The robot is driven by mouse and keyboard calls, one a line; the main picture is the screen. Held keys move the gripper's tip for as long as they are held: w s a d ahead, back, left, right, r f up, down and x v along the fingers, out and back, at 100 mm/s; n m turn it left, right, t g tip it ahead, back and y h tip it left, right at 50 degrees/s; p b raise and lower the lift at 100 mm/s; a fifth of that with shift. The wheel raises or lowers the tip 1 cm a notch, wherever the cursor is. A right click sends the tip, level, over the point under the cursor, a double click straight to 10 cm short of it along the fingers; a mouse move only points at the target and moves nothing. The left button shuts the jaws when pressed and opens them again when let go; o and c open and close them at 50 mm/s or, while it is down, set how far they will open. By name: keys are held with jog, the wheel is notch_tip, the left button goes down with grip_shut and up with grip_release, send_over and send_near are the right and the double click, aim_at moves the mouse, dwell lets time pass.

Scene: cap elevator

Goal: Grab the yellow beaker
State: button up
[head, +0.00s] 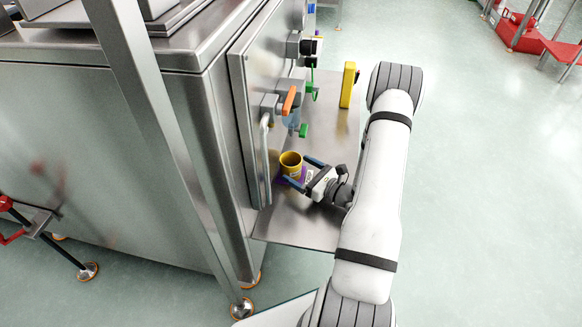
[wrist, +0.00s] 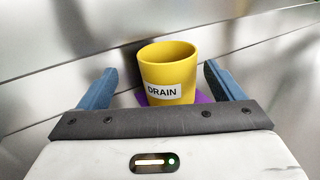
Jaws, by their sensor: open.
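The yellow beaker (head: 291,160) stands upright near the wall of the steel machine in the head view. In the wrist view the beaker (wrist: 168,75) carries a white label reading "DRAIN" and stands on a purple patch (wrist: 203,97). My gripper (head: 297,172) is open at the beaker. Its two blue fingers (wrist: 160,84) are to the left and right of the beaker, with a visible gap on each side in the wrist view. The beaker's lower front is partly hidden by the gripper body.
The steel shelf (head: 292,228) under the beaker juts from the steel machine (head: 110,150). A vertical handle (head: 265,160), an orange lever (head: 289,100) and green-handled valves (head: 303,130) are on the machine near the beaker. A yellow upright block (head: 347,85) stands farther back on the shelf.

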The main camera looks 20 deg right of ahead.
aim_at(300, 168)
jog(key=b+x, duration=0.1)
jog(key=x, duration=0.2)
jog(key=shift+w+d+b, duration=0.2)
jog(key=shift+w+b, duration=0.15)
jog(key=shift+w, duration=0.15)
jog(key=shift+w+a, duration=0.25)
jog(key=shift+w, duration=0.3)
jog(key=shift+c, duration=0.3)
jog(key=c, duration=1.1)
jog(key=shift+r, duration=0.15)
jog(key=shift+s, duration=0.1)
